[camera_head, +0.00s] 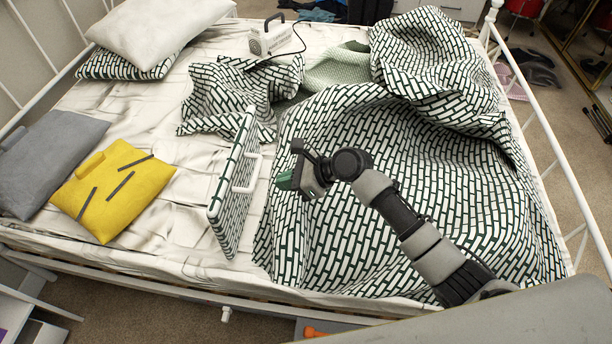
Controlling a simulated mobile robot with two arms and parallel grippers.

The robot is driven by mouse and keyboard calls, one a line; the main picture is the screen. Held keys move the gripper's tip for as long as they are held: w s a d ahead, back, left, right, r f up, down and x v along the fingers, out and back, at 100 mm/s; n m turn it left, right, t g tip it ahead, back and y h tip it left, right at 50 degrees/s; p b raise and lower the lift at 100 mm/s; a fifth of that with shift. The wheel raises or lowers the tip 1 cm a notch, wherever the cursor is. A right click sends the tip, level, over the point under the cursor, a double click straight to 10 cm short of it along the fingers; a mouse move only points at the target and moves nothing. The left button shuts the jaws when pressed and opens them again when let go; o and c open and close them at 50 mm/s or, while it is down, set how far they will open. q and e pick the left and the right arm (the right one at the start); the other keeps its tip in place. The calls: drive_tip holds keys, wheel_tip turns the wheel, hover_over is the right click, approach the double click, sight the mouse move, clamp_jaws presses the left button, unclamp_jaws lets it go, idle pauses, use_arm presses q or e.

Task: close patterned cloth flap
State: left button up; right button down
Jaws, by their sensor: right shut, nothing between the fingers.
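The patterned cloth flap (235,190) is a thin panel in a white and dark green brick pattern. It stands tilted up, nearly upright, on the bed, with a white handle (250,175) on its right face. My right gripper (286,179) is shut and empty, just right of the handle in the picture. A small gap shows between them, though the depth is hard to judge. The large patterned blanket (400,170) lies rumpled behind and under my right arm. My left gripper is not in view.
Pillows (155,30) and a small white device (273,38) are at the back. White metal rails (560,150) edge the bed. Bare sheet lies left of the flap.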

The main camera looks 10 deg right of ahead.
drive_tip(key=shift+w+a+r, duration=0.2)
drive_tip(key=shift+a, duration=0.4)
drive_tip(key=shift+w+a+r, duration=0.15)
drive_tip(key=shift+a, duration=0.4)
drive_tip(key=shift+w+a+r, duration=0.2)
drive_tip(key=shift+a, duration=0.4)
